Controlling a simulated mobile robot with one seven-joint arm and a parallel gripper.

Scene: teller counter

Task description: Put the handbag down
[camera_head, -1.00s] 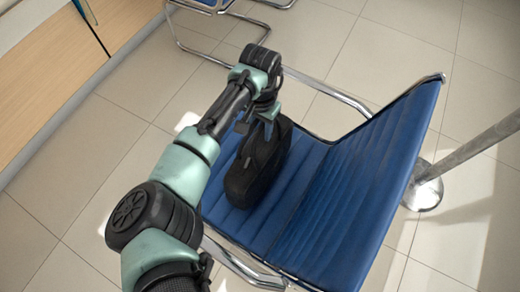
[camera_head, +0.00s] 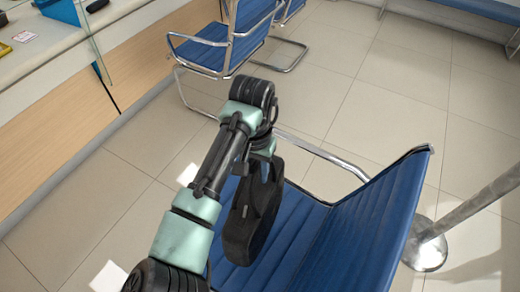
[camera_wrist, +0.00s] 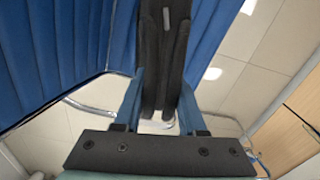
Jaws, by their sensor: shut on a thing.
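The black handbag (camera_head: 250,222) hangs upright from my gripper (camera_head: 263,152), over the blue seat of the near chair (camera_head: 392,222). The bag's underside looks clear of the seat, though the exact gap is hard to judge. In the wrist view the gripper (camera_wrist: 160,112) has its two fingers closed around the top of the dark handbag (camera_wrist: 161,62). Blue chair padding shows on both sides of the bag there. My arm hides part of the seat's left side.
A second blue chair (camera_head: 228,38) stands farther back. A wood-fronted counter (camera_head: 60,115) runs along the left. A metal post with a round base (camera_head: 426,250) stands right of the near chair. The tiled floor (camera_head: 385,115) between is open.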

